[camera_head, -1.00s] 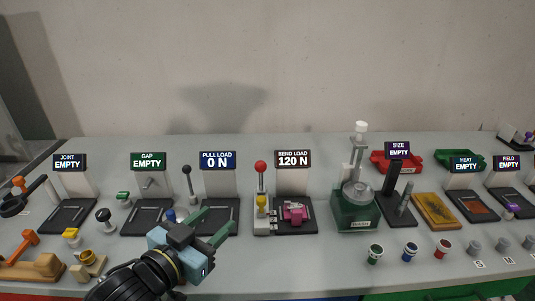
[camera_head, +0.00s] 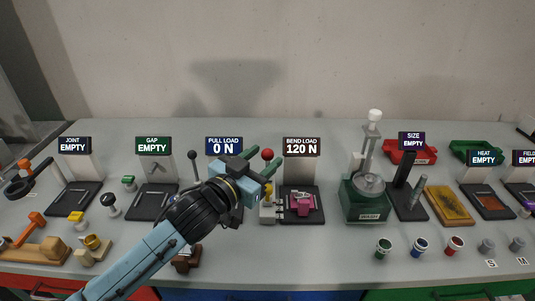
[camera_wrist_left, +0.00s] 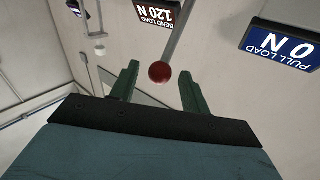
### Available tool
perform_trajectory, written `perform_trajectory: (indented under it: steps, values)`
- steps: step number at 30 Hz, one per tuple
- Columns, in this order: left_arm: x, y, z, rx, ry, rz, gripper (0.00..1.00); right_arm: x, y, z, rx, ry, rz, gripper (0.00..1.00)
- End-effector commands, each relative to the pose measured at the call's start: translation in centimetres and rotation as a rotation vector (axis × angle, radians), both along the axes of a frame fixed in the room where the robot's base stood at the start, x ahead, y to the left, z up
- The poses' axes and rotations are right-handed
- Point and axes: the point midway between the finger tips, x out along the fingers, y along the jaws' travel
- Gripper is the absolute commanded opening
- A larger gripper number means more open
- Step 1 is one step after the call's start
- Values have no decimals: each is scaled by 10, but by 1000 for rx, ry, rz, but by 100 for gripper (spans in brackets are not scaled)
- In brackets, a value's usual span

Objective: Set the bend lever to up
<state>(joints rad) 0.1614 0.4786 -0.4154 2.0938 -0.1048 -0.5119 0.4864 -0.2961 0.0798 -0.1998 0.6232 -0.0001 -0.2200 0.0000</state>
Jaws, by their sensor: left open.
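The bend lever's red ball knob (camera_head: 267,154) stands up beside the bend station, on a pale lever base (camera_head: 267,215) partly hidden by my gripper. The bend load sign (camera_head: 301,147) reads 120 N. My left gripper (camera_head: 264,164) is open close to the red knob. In the left wrist view the red knob (camera_wrist_left: 160,72) shows between the two green fingers (camera_wrist_left: 158,88), nearer the right one; I cannot tell whether it touches. A magenta part (camera_head: 303,206) sits on the black bend plate (camera_head: 312,219). My right gripper is not in view.
The pull load sign (camera_head: 224,148), reading 0 N, and a black-knobbed lever (camera_head: 193,155) are just left of my gripper. The green wash machine (camera_head: 366,205) stands to the right. Several coloured-top pieces, such as the blue one (camera_head: 419,246), line the front right.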

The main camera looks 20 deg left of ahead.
Motion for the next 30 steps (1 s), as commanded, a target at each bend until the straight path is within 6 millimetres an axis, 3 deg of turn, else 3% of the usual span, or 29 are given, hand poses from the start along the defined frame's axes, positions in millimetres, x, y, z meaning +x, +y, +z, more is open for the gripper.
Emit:
perform_trajectory:
  steps: [6,16,27,30]
  values:
    - [19,-7,0,0,0,0,46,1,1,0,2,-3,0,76]
    - [22,-8,0,0,1,0,46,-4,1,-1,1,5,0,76]
    - [22,-7,0,0,1,0,0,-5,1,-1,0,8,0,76]
    - [22,-7,0,0,1,0,0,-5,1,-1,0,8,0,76]
